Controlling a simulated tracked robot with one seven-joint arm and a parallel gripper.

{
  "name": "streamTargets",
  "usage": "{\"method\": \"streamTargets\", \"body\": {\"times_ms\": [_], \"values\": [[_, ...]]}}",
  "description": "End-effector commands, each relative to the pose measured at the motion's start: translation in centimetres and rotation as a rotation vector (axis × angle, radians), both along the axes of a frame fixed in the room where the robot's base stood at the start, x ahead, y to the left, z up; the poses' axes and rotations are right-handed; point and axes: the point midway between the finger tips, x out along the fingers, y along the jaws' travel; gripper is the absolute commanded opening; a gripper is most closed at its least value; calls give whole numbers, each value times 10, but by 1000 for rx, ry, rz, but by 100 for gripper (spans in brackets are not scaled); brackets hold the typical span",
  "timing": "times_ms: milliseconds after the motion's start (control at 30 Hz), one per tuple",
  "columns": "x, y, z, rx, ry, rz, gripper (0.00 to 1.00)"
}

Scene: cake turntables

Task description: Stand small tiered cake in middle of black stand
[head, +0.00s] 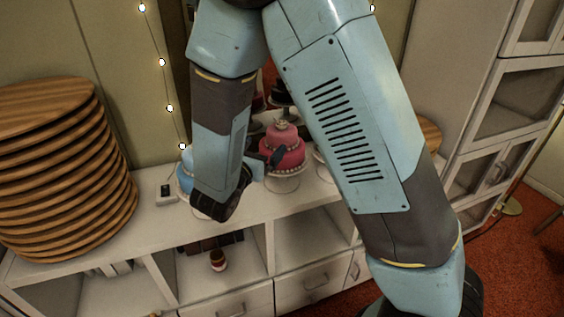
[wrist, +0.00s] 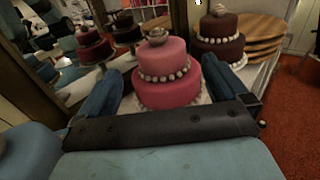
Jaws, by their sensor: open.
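A pink two-tier cake (head: 281,152) with a bead border and a small ornament on top stands upright on a pale stand (head: 284,183) on the cabinet top. In the wrist view the pink cake (wrist: 165,72) shows between the two blue fingers of my gripper (wrist: 162,66), which are apart; I cannot tell whether they touch it. In the head view my gripper (head: 268,158) is at the cake's left, partly hidden by my arm. A dark stand-like shape (head: 281,98) shows behind the pink cake, mostly hidden; I cannot tell if its middle is free.
A dark brown tiered cake (wrist: 217,35) stands right of the pink one. A blue cake (head: 185,172) is partly behind my arm. Stacked wooden boards (head: 65,170) fill the cabinet's left end. A mirror at left in the wrist view reflects cakes.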

Motion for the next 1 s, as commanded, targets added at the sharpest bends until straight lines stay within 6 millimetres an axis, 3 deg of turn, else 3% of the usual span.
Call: {"method": "streamTargets", "body": {"times_ms": [500, 833, 1000], "values": [[65, -35, -1, -2, -1, 0, 100], [80, -43, -1, -3, -1, 2, 100], [98, -53, -1, -2, -1, 0, 100]]}}
